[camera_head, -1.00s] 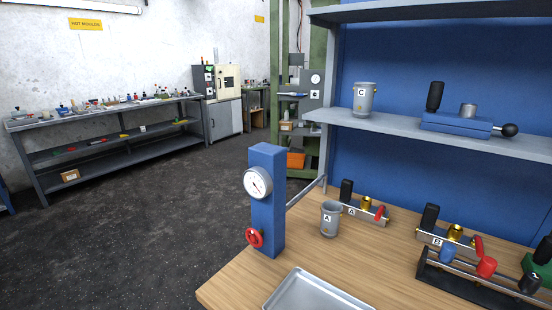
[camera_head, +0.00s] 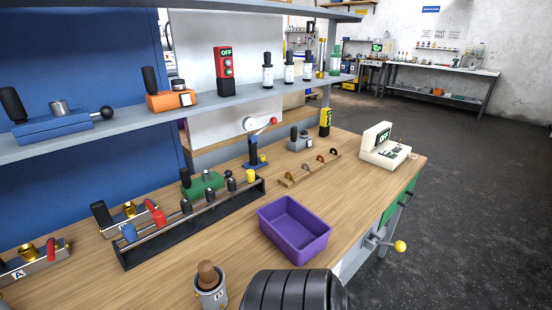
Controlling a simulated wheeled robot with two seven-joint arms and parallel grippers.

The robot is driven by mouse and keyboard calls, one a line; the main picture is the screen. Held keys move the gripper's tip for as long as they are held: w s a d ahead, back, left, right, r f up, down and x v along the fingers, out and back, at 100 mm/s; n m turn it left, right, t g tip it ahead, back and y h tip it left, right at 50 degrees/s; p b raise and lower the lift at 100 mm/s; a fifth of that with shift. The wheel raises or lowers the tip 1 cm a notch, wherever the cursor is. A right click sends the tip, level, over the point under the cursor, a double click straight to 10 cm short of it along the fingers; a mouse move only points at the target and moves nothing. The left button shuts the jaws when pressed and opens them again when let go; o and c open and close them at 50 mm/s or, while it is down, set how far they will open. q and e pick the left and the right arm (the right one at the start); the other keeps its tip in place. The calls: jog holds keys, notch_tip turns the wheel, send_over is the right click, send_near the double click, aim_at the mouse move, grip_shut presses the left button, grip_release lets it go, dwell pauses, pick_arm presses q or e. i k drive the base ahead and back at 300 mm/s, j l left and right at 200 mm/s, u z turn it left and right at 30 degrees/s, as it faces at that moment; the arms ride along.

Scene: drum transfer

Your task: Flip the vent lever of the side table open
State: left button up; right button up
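I cannot tell for sure which part is the vent lever. A lever with a yellow ball knob (camera_head: 400,246) sticks out to the right from the front side of the wooden workbench (camera_head: 345,200), below its top. A white lever with a red knob (camera_head: 273,121) sits on a blue post (camera_head: 256,152) at the back of the bench. Neither of my grippers is in view, so nothing is seen touching these levers.
A purple bin (camera_head: 295,230) stands near the bench's front edge. A black rack (camera_head: 195,225) and a white device (camera_head: 385,150) also stand on the bench. A black ribbed shape (camera_head: 295,290) blocks the bottom edge. Dark floor (camera_head: 460,200) to the right is clear.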

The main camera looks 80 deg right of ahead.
aim_at(399, 246)
jog(key=z, duration=0.45)
jog(key=j+z, duration=0.1)
jog(key=z, duration=0.35)
jog(key=j+z, duration=0.1)
jog(key=z, duration=1.3)
jog(key=k+z, duration=0.1)
jog(key=z, duration=0.35)
jog(key=j+z, duration=0.1)
jog(key=z, duration=0.35)
jog(key=k+z, duration=0.1)
jog(key=z, duration=0.4)
